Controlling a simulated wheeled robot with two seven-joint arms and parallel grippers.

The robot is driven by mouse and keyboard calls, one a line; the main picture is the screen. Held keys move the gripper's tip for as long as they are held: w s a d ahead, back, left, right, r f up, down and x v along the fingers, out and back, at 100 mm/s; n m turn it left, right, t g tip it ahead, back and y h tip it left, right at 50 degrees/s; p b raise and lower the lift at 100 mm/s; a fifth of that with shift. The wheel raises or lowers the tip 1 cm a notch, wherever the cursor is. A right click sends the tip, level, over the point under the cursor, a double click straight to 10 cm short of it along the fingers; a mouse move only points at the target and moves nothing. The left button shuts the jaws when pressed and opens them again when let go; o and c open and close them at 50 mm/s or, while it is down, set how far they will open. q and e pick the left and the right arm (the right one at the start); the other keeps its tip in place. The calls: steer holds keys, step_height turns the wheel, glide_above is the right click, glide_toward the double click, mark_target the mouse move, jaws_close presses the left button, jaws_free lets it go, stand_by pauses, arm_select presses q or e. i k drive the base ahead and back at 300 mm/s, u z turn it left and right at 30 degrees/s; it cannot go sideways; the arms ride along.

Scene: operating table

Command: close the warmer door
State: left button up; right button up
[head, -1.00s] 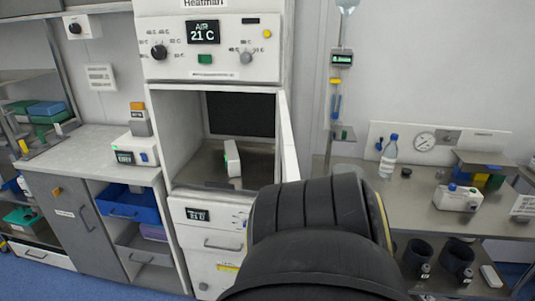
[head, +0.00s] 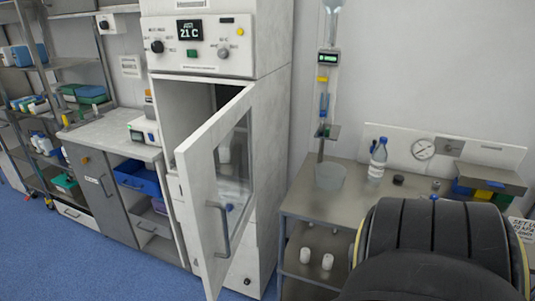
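The warmer (head: 275,120) is a tall white cabinet with a control panel reading about 21 C (head: 190,30). Its door (head: 190,200) is hinged on the right and stands partly open, swung out toward me. The door has a glass window (head: 234,170) and a grey bar handle (head: 218,228) low on its outer face. The upper part of the opening shows dark between door and frame; most of the inside is hidden by the door. A black, rounded arm link of mine fills the lower right. Neither gripper shows in the head view.
A steel table (head: 305,205) with a bottle (head: 378,160), a gauge (head: 423,149) and small items stands right of the warmer. A counter with blue bins (head: 137,178) and a shelf rack stand at left. Blue floor (head: 70,260) is clear at front left.

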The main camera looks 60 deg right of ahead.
mark_target(195, 159)
steer(key=z, duration=1.7)
steer(key=i, duration=1)
